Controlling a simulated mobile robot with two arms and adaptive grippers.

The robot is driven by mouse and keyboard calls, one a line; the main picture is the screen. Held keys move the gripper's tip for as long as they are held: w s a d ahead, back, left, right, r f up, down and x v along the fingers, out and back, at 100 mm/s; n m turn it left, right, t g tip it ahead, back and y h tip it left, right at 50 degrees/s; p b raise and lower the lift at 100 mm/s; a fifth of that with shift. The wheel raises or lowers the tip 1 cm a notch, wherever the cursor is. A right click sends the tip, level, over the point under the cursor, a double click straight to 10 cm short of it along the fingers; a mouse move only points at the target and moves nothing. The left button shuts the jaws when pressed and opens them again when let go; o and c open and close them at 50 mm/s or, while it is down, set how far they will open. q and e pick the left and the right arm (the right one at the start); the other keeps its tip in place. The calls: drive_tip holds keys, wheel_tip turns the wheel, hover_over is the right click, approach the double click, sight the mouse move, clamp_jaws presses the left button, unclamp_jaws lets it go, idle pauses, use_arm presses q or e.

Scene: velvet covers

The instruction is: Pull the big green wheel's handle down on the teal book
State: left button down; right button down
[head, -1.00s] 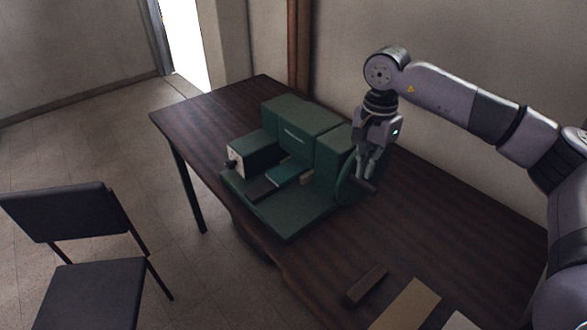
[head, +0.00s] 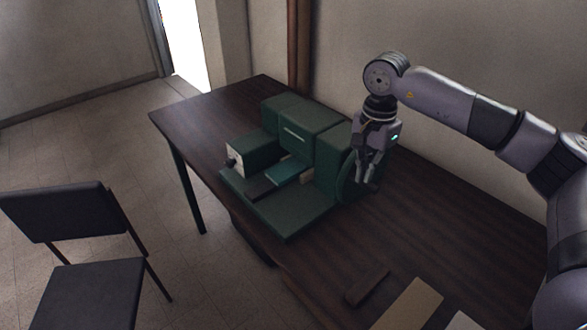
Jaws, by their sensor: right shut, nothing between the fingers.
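A green machine (head: 283,207) stands on the dark wooden table, with a tall block at its back. The teal book (head: 286,173) lies flat in the machine, in front of the tall block. The big green wheel (head: 349,180) is on the machine's right side, seen nearly edge-on and partly hidden by my gripper. My right gripper (head: 366,184) points down beside the wheel, on its right. It is shut with nothing between its fingers. The wheel's handle is hard to make out behind the fingers. My left gripper is not in view.
The table (head: 440,220) has free room right of the machine. A small dark wooden block (head: 367,286) and a tan board (head: 408,303) lie near its front edge. A black chair (head: 95,290) stands on the floor at the left. A wall runs close behind the table.

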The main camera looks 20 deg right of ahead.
sight(362, 186)
drive_tip(key=shift+s+a+f+b, duration=0.15)
drive_tip(key=shift+a+f+b, duration=0.1)
drive_tip(key=shift+f+b, duration=0.3)
drive_tip(key=shift+f+b, duration=0.35)
drive_tip(key=shift+f, duration=0.3)
drive_tip(key=shift+a+f+b, duration=0.1)
drive_tip(key=shift+f+b, duration=0.45)
drive_tip(key=shift+f, duration=0.25)
